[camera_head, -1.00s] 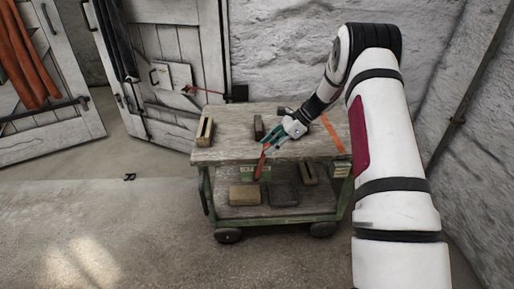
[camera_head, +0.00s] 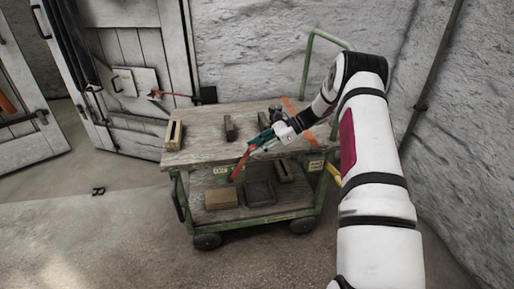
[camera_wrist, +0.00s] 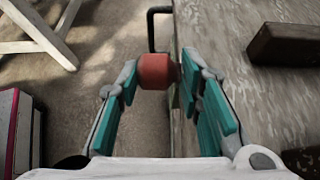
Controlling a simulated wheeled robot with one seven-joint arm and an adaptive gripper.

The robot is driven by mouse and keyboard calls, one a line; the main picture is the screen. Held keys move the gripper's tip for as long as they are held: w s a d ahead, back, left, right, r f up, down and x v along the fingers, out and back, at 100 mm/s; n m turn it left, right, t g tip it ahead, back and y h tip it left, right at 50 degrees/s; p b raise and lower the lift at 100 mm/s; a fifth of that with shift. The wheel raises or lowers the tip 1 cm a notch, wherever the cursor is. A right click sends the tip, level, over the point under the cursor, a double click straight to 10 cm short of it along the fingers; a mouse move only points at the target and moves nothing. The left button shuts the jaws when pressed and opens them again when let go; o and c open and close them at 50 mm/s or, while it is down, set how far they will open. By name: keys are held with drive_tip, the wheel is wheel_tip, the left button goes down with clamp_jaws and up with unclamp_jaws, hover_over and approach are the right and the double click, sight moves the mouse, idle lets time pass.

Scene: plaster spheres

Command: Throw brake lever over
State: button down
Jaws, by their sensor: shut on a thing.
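The brake lever (camera_head: 240,165) is a red bar at the front edge of a wooden-topped cart (camera_head: 195,155). It leans up to the right, with a small pale label (camera_head: 219,171) to the left of its lower end. My gripper (camera_head: 255,145) is at the upper end of the lever, just in front of the tabletop edge. In the wrist view, the lever's red rounded end (camera_wrist: 155,71) sits between the teal fingers of my gripper (camera_wrist: 158,82), which are shut on it. The lower part of the lever is hidden in that view.
Wooden blocks and a dark tool lie on the tabletop, one block (camera_head: 174,134) at the left. Another block (camera_head: 221,198) and a dark tray (camera_head: 260,192) are on the lower shelf. A second label (camera_head: 316,165) and a yellow handle (camera_head: 333,174) are at the right. Floor in front is clear.

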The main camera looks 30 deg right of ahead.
drive_tip(key=shift+s+f, duration=0.35)
drive_tip(key=shift+s, duration=0.05)
drive_tip(key=c, duration=1.2)
unclamp_jaws()
drive_tip(key=shift+c, duration=0.2)
drive_tip(key=shift+w+r, duration=0.1)
drive_tip(key=v, duration=1.2)
